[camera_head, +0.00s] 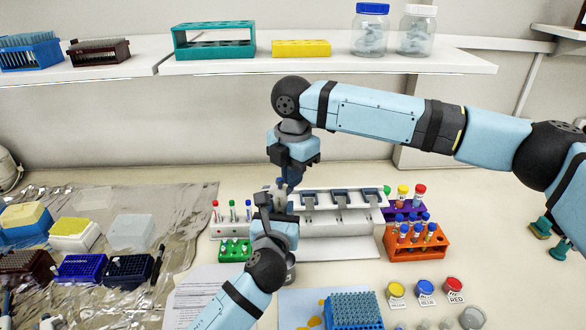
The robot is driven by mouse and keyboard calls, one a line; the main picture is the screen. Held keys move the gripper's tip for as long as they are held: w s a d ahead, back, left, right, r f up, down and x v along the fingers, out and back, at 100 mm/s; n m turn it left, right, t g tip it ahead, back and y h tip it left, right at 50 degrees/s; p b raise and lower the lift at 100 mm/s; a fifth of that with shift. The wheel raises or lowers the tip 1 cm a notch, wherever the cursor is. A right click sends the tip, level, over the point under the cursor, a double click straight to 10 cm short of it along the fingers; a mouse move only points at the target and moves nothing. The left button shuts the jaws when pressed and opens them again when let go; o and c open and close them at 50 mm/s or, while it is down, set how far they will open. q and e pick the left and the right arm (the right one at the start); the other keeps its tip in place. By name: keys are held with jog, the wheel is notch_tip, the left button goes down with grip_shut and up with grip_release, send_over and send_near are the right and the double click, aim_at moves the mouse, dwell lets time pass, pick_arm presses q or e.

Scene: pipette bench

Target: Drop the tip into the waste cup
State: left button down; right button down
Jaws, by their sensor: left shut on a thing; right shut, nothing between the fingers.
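My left gripper (272,205) is shut on a pipette (280,194), in front of the white pipette rack (345,222). Only a small pale part of the pipette shows; its lower end and any tip are hidden behind my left gripper and arm. My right gripper (284,184) is shut and empty, pointing down just above the top of the pipette; I cannot tell whether it touches it. A grey round cup (473,318) stands at the lower right edge, partly cut off; I cannot tell for sure whether it is the waste cup.
A blue tip box (353,309) stands at the front middle. Yellow, blue and red labelled cups (425,287) stand right of it. Orange (415,243) and green (235,250) tube racks flank the pipette rack. Foil with several boxes (130,232) covers the left.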

jog(key=shift+f, duration=0.85)
dwell(0.3)
pick_arm(q)
jog(key=shift+d+r, duration=0.1)
jog(key=shift+r, duration=0.35)
pick_arm(e)
jog(key=shift+f, duration=1.1)
jog(key=shift+r, duration=1)
pick_arm(q)
jog(key=shift+f, duration=0.4)
pick_arm(e)
jog(key=shift+r, duration=0.95)
jog(key=shift+r, duration=3)
